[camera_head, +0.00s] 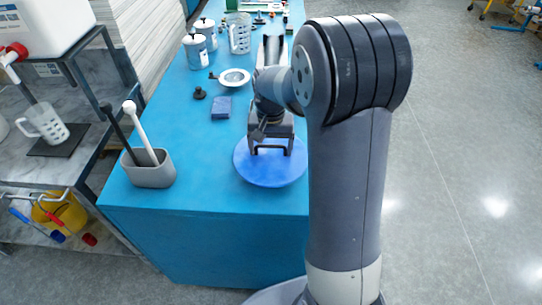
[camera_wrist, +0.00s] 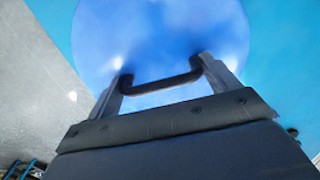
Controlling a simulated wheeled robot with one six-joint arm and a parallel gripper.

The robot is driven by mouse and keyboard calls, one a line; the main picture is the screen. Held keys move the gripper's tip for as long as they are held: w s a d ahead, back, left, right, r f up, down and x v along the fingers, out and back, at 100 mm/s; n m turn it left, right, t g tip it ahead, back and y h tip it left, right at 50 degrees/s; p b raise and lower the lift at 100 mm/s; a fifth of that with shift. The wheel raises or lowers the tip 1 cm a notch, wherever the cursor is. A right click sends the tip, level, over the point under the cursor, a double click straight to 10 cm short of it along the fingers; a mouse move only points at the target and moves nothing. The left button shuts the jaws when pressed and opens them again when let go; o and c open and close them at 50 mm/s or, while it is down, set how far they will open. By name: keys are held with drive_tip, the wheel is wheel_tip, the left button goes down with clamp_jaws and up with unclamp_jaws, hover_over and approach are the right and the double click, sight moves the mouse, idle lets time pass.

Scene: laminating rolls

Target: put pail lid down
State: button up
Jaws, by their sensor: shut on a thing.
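The pail lid (camera_head: 262,173) is a round blue disc at the near right end of the blue bench. In the wrist view the lid (camera_wrist: 160,38) fills the upper middle, with a dark bar handle (camera_wrist: 160,84) across it. My gripper (camera_head: 271,148) is above the lid. In the wrist view my gripper (camera_wrist: 160,82) has its two fingers at the ends of the handle, shut on it. The lid looks flat and level. I cannot tell whether it touches the bench or hangs just above it.
The blue bench (camera_head: 200,228) has clear room left of the lid. A grey holder (camera_head: 150,175) with a black and a white handled tool stands at the near left. A dark blue block (camera_head: 221,107), a black knob (camera_head: 199,92) and a white dish (camera_head: 234,77) lie farther back.

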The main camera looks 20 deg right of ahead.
sight(271, 155)
drive_tip(key=shift+f, duration=1.9)
drive_tip(key=shift+f, duration=0.2)
drive_tip(key=o, duration=0.9)
drive_tip(key=shift+r, duration=0.1)
wheel_tip(271, 155, up, 12)
drive_tip(key=shift+r, duration=0.15)
